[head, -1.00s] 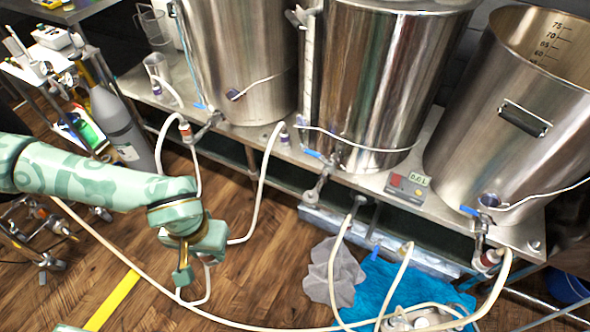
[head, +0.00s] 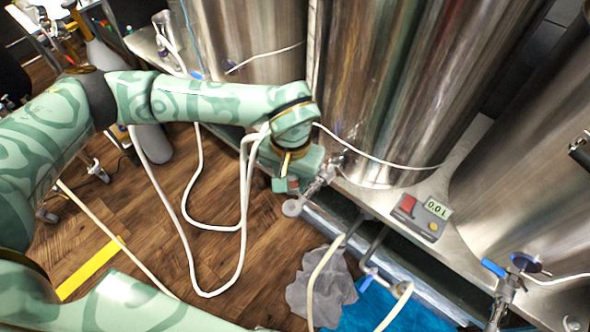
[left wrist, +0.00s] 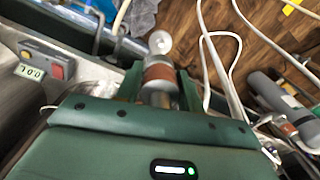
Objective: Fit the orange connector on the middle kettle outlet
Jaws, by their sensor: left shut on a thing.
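The middle kettle (head: 385,90) stands at the back with its steel outlet and valve (head: 325,176) low on its front. My left gripper (head: 292,184) is right at this outlet, shut on the orange connector. In the left wrist view the rust-orange connector (left wrist: 158,76) sits between the two green fingers. A round pale steel end (left wrist: 160,42) shows just beyond the connector. Connector and outlet overlap in view; I cannot tell whether they are joined. A white hose (head: 243,205) hangs in a loop below the gripper. My right gripper is not in view.
A control box with a red button and display (head: 422,215) is on the bench right of the outlet. The right kettle (head: 535,170) has a blue-handled valve (head: 500,275). A grey cloth (head: 322,287) and blue cloth (head: 390,308) lie below. The wood floor is open at left.

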